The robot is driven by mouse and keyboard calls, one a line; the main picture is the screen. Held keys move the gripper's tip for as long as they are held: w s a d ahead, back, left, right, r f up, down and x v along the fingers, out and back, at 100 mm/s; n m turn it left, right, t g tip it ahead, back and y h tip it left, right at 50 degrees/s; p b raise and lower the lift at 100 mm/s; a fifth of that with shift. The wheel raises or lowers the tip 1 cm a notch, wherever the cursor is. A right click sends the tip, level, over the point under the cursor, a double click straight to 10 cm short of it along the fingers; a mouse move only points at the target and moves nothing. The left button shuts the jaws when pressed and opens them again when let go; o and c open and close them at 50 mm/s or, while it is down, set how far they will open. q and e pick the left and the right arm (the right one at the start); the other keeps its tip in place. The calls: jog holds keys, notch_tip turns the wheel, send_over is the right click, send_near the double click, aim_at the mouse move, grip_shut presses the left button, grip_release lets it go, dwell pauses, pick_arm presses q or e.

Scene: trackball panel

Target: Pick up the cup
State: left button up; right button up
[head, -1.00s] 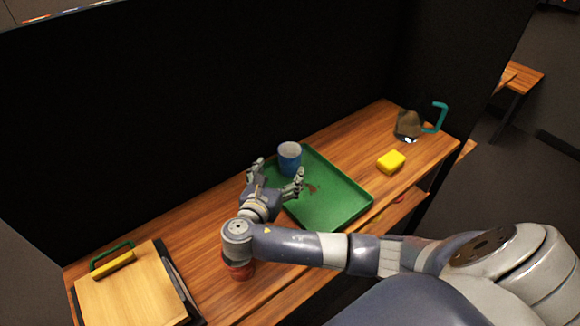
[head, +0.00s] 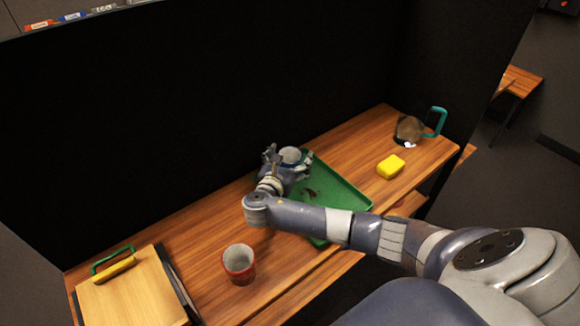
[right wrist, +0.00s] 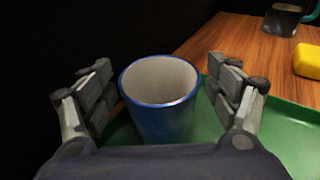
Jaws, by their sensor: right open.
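A blue cup (right wrist: 160,100) with a pale inside stands upright on the green tray (head: 345,195). In the right wrist view it is between the two open fingers of my right gripper (right wrist: 165,95), with a gap on each side. In the head view the gripper (head: 288,159) largely hides the cup (head: 290,154), and only its rim area shows. A second cup, red with a grey inside (head: 238,264), stands on the wooden table at the front, clear of my arm. My left gripper does not show.
A yellow sponge-like block (head: 391,167) and a dark mug-like container with a teal handle (head: 409,129) are at the right. A wooden board (head: 130,292) with a green-handled brush (head: 113,263) is at the left. A black wall (head: 180,110) rises behind the table.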

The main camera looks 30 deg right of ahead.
jog(key=c, duration=1.2)
jog(key=shift+r, duration=0.15)
